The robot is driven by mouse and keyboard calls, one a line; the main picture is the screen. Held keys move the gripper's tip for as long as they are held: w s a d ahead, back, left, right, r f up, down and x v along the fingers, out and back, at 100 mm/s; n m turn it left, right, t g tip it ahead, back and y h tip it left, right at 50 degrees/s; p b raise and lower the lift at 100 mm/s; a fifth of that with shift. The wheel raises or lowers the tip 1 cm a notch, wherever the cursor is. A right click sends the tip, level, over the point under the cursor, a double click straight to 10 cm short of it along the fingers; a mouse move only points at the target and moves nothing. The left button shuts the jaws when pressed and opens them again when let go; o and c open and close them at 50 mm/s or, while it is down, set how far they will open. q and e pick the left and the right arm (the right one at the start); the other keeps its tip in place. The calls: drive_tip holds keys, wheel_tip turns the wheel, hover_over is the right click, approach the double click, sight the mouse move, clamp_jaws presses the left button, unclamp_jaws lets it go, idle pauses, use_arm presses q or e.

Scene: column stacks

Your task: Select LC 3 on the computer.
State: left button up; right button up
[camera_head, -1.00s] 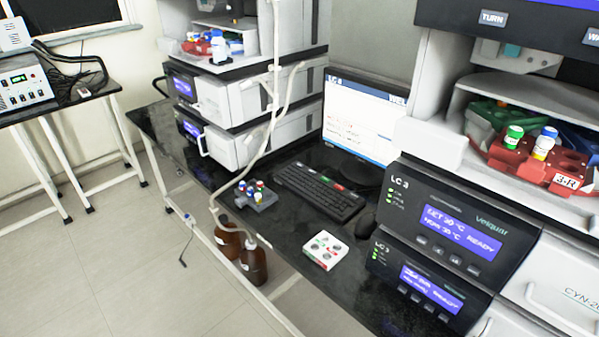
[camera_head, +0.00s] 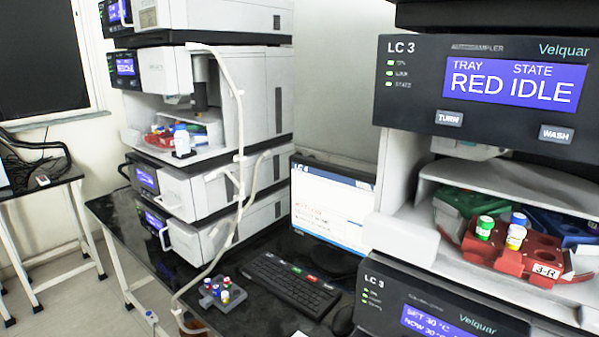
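The computer monitor (camera_head: 333,208) stands between the two instrument stacks. Its top bezel carries a label that looks like "LC" with a blurred digit, and its white screen shows red and dark text too small to read. The black keyboard (camera_head: 288,284) lies in front of it with coloured keys along its back edge. The right stack's autosampler panel (camera_head: 484,84) is labelled LC 3 and reads TRAY RED, STATE IDLE. It has TURN (camera_head: 449,118) and WASH (camera_head: 555,133) buttons. Neither of my grippers is in view.
A red tray marked 3-R (camera_head: 512,252) holds several vials in the right stack. A small grey vial rack (camera_head: 221,294) sits on the black bench left of the keyboard. A second stack (camera_head: 200,190) with a pale tube stands at left. A mouse (camera_head: 343,320) is partly visible.

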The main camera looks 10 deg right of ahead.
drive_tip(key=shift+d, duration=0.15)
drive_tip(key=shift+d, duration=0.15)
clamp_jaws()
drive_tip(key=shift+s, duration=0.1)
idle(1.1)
